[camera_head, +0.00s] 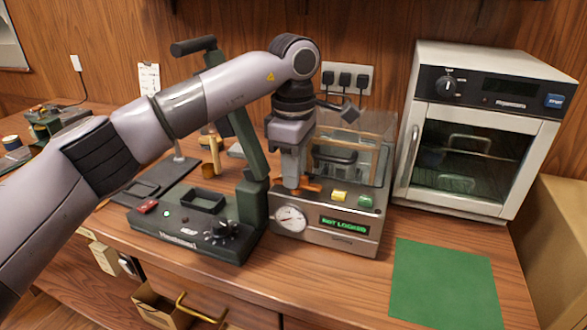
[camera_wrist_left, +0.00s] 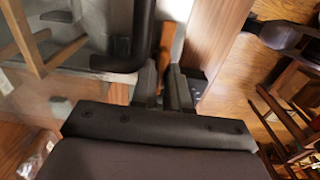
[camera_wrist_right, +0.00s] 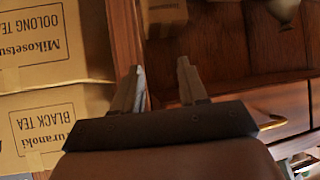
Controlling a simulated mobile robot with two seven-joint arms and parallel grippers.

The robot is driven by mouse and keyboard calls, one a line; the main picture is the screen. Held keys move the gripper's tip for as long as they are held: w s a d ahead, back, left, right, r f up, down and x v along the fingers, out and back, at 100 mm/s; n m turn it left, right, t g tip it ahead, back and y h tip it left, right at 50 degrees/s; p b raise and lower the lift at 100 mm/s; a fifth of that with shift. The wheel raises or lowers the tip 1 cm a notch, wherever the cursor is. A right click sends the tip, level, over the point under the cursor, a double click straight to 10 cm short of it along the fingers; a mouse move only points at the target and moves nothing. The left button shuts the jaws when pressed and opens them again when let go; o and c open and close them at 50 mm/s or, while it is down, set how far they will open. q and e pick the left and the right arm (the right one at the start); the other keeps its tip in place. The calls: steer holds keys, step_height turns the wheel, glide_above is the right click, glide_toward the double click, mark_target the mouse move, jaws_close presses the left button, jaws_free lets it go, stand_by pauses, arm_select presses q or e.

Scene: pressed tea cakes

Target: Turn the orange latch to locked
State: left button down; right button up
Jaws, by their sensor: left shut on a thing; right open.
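The orange latch (camera_head: 311,187) sits on top of the press machine (camera_head: 330,239), left of a yellow button (camera_head: 339,196) and a green button (camera_head: 365,202). The machine's display (camera_head: 344,223) reads "NOT LOCKED" in green. My left gripper (camera_head: 293,187) comes down over the latch from above and is shut on it. In the left wrist view the orange latch (camera_wrist_left: 167,45) shows between the fingers (camera_wrist_left: 170,85); its far end is partly hidden.
A round gauge (camera_head: 290,218) is on the machine's front. A dark scale-like device (camera_head: 180,235) with a lever stands at left. A white oven (camera_head: 480,130) stands at right, with a green mat (camera_head: 445,285) before it. Tea boxes (camera_wrist_right: 45,125) show in the right wrist view.

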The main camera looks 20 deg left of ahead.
arm_select(q)
steer(key=n+p, duration=0.1)
steer(key=n, duration=0.2)
steer(key=shift+s+n, duration=0.1)
steer(key=shift+n, duration=0.2)
steer(key=n, duration=0.4)
steer(key=shift+s+n, duration=0.1)
steer(key=shift+n, duration=0.2)
steer(key=n, duration=0.4)
steer(key=shift+s+d, duration=0.1)
steer(key=shift+d, duration=0.05)
steer(key=n, duration=0.5)
steer(key=shift+d+n, duration=0.15)
steer(key=shift+n, duration=0.25)
steer(key=c, duration=1.2)
jaws_free()
steer(key=shift+o, duration=0.2)
